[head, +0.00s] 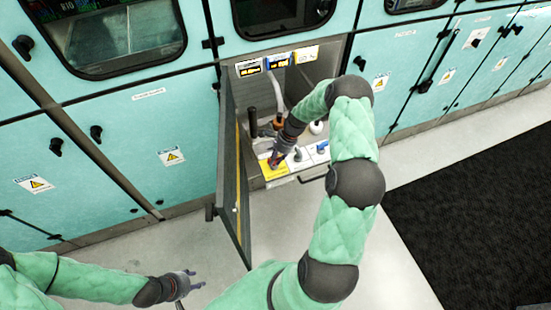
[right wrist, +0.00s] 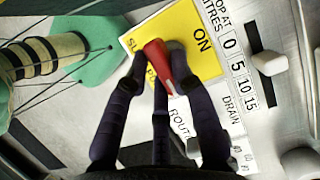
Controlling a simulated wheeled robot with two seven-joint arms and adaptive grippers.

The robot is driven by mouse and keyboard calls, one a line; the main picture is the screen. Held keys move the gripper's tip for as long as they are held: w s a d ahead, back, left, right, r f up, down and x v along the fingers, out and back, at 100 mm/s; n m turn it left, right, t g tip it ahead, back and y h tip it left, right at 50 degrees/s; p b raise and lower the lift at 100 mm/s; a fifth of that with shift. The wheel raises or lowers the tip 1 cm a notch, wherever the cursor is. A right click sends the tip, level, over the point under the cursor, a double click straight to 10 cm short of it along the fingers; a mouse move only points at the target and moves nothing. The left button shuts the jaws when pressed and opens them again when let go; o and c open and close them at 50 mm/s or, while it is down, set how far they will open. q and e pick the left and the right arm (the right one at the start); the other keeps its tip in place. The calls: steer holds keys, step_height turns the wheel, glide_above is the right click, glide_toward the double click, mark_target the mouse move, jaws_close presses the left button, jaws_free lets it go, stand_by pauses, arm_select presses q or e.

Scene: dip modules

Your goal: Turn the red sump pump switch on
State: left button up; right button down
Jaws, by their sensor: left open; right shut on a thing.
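The red sump pump switch (right wrist: 168,68) shows in the right wrist view on a yellow plate (right wrist: 206,62) marked "ON" and partly covered lettering. My right gripper (right wrist: 160,66) is shut on the switch, its dark fingers around it; they hide part of it and some of the plate's text. In the head view my right gripper (head: 275,158) reaches down into the open cabinet to the yellow plate (head: 270,171). My left gripper (head: 190,284) is open and empty, low over the floor at the bottom left, away from the cabinet.
The cabinet door (head: 232,180) stands open to the left of my right arm. A blue-handled control (head: 322,148) and a pale knob (head: 298,154) sit right of the yellow plate. A hose (head: 277,96) rises behind. Clear floor lies in front.

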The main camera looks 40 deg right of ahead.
steer(key=shift+n, duration=0.4)
steer(key=n+g, duration=0.1)
steer(key=n, duration=0.2)
steer(key=shift+w+d+n+g, duration=0.1)
steer(key=shift+w+n+g, duration=0.05)
steer(key=shift+n+g, duration=0.25)
steer(key=n, duration=0.2)
steer(key=n+g, duration=0.1)
steer(key=n, duration=0.1)
steer(key=shift+w+g+b, duration=0.15)
steer(key=shift+g+b, duration=0.15)
steer(key=n, duration=0.2)
steer(key=n+g+h, duration=0.1)
steer(key=n, duration=0.2)
steer(key=shift+w+h, duration=0.15)
steer(key=shift+h, duration=0.15)
steer(key=shift+w+n+g+h+b, duration=0.1)
steer(key=shift+n+g+h+b, duration=0.4)
steer(key=shift+n, duration=1.7)
steer(key=shift+h, duration=0.3)
steer(key=c, duration=1)
jaws_free()
steer(key=shift+c, duration=0.2)
